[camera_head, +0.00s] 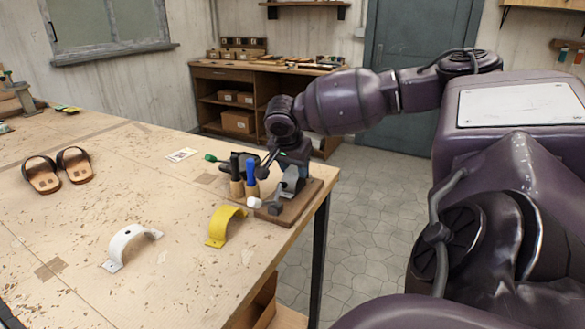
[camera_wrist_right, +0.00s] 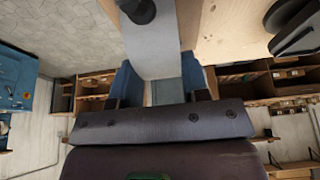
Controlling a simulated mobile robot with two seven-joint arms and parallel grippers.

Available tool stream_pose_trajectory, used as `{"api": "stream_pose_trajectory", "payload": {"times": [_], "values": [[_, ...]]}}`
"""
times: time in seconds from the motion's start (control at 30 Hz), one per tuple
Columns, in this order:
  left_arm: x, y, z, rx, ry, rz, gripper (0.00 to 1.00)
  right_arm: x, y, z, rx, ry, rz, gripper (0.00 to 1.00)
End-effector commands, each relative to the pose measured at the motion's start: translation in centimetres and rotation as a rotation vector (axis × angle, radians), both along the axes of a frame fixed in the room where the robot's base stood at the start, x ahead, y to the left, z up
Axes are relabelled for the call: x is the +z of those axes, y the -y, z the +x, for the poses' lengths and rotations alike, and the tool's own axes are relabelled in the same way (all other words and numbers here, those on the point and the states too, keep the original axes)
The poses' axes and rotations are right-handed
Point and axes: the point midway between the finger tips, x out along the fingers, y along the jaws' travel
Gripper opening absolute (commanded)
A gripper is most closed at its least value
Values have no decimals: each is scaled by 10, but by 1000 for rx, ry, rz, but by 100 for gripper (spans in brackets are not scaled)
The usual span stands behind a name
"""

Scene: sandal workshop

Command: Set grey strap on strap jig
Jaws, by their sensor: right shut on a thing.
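My right gripper (camera_head: 290,170) points down over the right edge of the workbench and is shut on the grey strap (camera_head: 292,182). In the right wrist view the grey strap (camera_wrist_right: 152,50) runs between the blue fingers of the gripper (camera_wrist_right: 160,85). The strap jig (camera_head: 298,208) is a brown wooden board with metal parts at the bench's right edge. The strap is at the jig; I cannot tell whether it rests on it. A dark round knob (camera_wrist_right: 138,8) overlaps the strap's far end in the wrist view. My left gripper is not in view.
Tools with black and blue (camera_head: 250,170) handles stand close left of the jig. A yellow strap (camera_head: 225,222) lies just left of the jig, a white strap (camera_head: 133,243) further left. A pair of sandals (camera_head: 58,172) lies at far left. The bench (camera_head: 110,190) between is mostly clear.

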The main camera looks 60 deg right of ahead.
Motion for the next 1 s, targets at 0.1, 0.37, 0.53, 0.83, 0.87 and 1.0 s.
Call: {"api": "stream_pose_trajectory", "payload": {"times": [0.1,0.37,0.53,0.83,0.87,1.0], "values": [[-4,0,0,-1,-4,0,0,-12,0,2,-1,-4,-1,16],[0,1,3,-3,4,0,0,-15,0,1,0,-1,0,16],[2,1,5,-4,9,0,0,-17,0,1,-1,-1,0,16],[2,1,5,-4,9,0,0,-17,0,1,-1,-2,0,67],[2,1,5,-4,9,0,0,-17,0,1,-1,-2,0,67],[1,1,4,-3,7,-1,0,-17,0,1,0,-1,0,67]]}}
